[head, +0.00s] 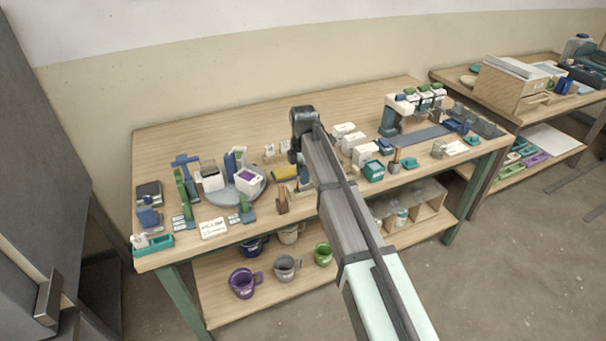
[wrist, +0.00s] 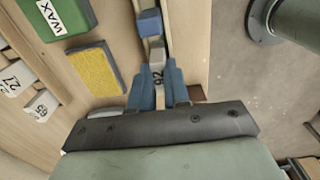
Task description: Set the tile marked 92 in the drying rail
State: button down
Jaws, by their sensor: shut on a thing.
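In the wrist view my gripper (wrist: 161,92) is shut, its two blue fingers around a small grey tile marked 92 (wrist: 158,77). Directly ahead of the fingers runs a narrow rail (wrist: 168,22), near the table's edge. A blue block (wrist: 149,22) and a grey block (wrist: 157,50) stand in line along it. The held tile is in line with this row; I cannot tell whether its lower edge touches the rail. In the head view my arm hides most of the gripper and the rail.
A yellow sponge (wrist: 94,70) and a green box marked WAX (wrist: 60,16) lie left of the fingers in the wrist view. White tiles marked 27 (wrist: 18,78) and 65 (wrist: 42,106) lie farther left.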

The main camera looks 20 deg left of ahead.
jog(key=shift+f, duration=0.3)
dwell(0.5)
jog(key=c, duration=1)
grip_release()
jog(key=shift+r, duration=0.1)
jog(key=shift+r, duration=3.4)
